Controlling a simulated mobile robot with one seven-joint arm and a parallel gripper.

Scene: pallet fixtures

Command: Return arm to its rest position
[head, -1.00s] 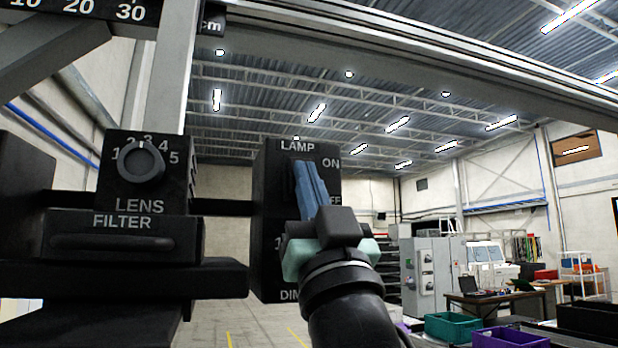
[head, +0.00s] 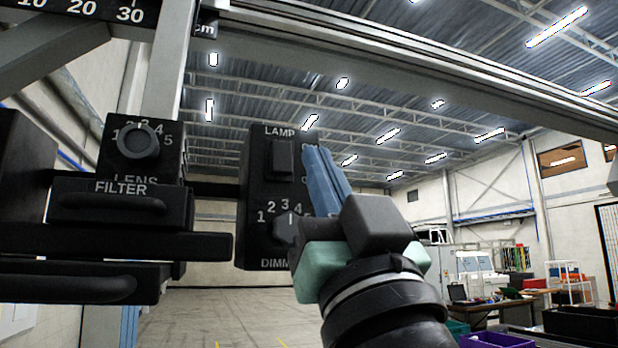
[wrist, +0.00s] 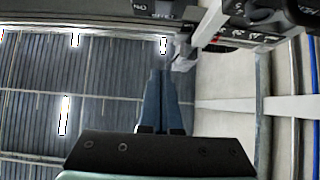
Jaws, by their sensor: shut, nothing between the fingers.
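My gripper (head: 318,155) has blue fingers held together, with nothing between them. In the head view it is in front of the right side of the black lamp control box (head: 257,230). The box carries a black lamp switch (head: 281,160) and a dimmer knob (head: 288,228); my gripper hides part of the ON/OFF lettering and the dimmer scale. In the wrist view the shut fingers (wrist: 158,80) point up the picture, toward the grey frame and black fixture parts at the top. Whether the fingers touch the box cannot be told.
A lens knob (head: 138,142) and a filter drawer (head: 120,205) are on the left. A grey beam (head: 420,60) crosses above. Green and purple bins (head: 495,341) and a table (head: 490,305) stand at the lower right. Open floor lies behind the box.

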